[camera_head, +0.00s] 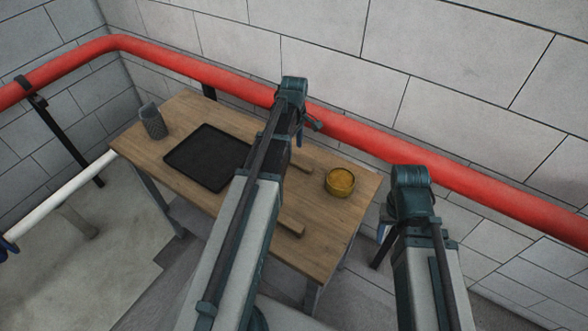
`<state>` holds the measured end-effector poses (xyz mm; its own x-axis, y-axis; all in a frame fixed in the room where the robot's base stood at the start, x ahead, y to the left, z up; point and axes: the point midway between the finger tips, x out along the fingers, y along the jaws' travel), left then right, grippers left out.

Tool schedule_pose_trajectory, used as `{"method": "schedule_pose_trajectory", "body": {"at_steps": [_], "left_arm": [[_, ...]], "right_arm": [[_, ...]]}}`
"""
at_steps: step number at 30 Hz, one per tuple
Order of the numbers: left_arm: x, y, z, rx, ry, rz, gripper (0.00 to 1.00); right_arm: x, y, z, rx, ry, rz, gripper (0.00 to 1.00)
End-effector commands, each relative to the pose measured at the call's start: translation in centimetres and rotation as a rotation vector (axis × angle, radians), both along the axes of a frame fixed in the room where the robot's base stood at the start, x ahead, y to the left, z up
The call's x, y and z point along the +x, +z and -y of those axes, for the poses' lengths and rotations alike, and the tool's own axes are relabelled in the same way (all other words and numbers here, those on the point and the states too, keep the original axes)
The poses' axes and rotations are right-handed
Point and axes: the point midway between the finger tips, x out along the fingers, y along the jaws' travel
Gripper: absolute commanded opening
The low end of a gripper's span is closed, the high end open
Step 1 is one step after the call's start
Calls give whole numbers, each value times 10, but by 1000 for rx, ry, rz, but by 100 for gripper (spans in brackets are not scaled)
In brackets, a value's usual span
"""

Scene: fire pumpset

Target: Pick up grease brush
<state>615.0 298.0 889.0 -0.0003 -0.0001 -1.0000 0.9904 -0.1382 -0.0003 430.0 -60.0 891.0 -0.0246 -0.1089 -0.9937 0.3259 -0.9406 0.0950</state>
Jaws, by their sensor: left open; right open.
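I cannot make out the grease brush for certain. A short wooden piece (292,228) shows at the table's front edge, just right of my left arm, which may hide more of it. Another wooden piece (301,165) shows further back, also partly behind that arm. A round tin of yellow-brown grease (340,182) stands at the table's right end. My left gripper (314,124) is over the table's back edge, near the red pipe, open and empty. My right gripper (381,245) is right of the table, largely hidden by its wrist, open and apart from everything on the table.
The wooden table (190,111) holds a black tray (208,157) at its left middle and a dark textured cup (152,121) at its far left. A thick red pipe (465,178) runs along the block wall behind the table. A white pipe (62,193) is at the left.

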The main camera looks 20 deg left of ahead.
Motion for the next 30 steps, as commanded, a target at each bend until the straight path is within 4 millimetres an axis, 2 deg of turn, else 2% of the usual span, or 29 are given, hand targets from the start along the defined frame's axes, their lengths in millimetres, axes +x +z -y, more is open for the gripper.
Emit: {"method": "schedule_pose_trajectory", "body": {"at_steps": [10, 21, 30], "left_arm": [[-1, -11, 0, 0, 0, 0, 65], [-2, -53, 0, 0, 0, 0, 65], [-2, -54, 0, 0, 0, 0, 65]], "right_arm": [[0, -11, 0, 0, 0, 0, 59], [0, -53, 0, 0, 0, 0, 59], [0, -54, 0, 0, 0, 0, 59]]}}
